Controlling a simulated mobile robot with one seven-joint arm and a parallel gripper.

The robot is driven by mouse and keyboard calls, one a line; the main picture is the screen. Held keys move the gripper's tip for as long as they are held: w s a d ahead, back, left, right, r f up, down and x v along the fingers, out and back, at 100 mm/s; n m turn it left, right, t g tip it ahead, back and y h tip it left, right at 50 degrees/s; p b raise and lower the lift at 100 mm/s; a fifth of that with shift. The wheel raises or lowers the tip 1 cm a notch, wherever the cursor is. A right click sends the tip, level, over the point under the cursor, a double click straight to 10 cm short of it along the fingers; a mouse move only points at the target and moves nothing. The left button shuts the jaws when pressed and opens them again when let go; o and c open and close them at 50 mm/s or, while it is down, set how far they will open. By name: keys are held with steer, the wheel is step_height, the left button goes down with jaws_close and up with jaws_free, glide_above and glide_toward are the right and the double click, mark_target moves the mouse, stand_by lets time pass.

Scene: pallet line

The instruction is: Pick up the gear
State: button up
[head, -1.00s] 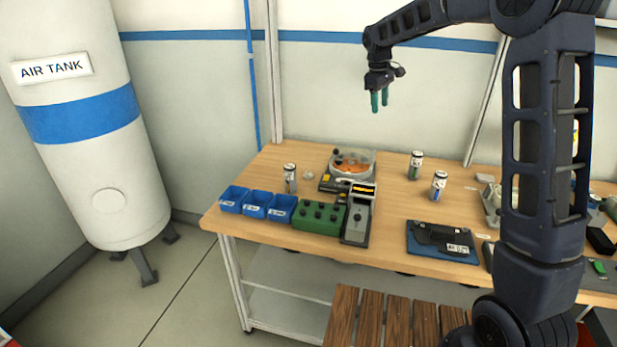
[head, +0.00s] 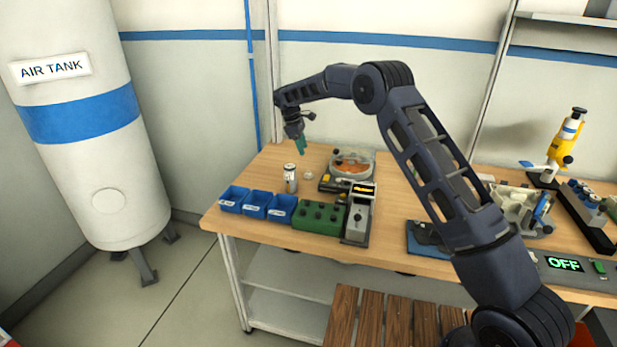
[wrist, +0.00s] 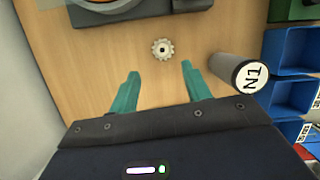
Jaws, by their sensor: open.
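The gear (wrist: 163,49) is a small pale toothed ring with a dark centre hole, lying flat on the wooden table. In the head view the gear (head: 308,175) is a small pale spot beside a can. My gripper (wrist: 158,72) has two teal fingers spread apart with nothing between them. In the wrist view the gear lies just beyond the fingertips, roughly midway between them. In the head view my gripper (head: 301,150) hangs above the table's back left part, over the gear's area.
A can marked N1 (wrist: 240,73) stands close to the right finger. Blue bins (head: 256,204), a green box (head: 319,215) and a grey device (head: 357,215) line the front. The wall is close behind.

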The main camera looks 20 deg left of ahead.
mark_target(308, 172)
steer(key=x, duration=0.7)
steer(key=a+x, duration=0.1)
steer(key=x, duration=0.3)
steer(key=shift+s+f, duration=0.2)
steer(key=shift+f, duration=0.2)
steer(key=shift+c, duration=0.5)
jaws_close()
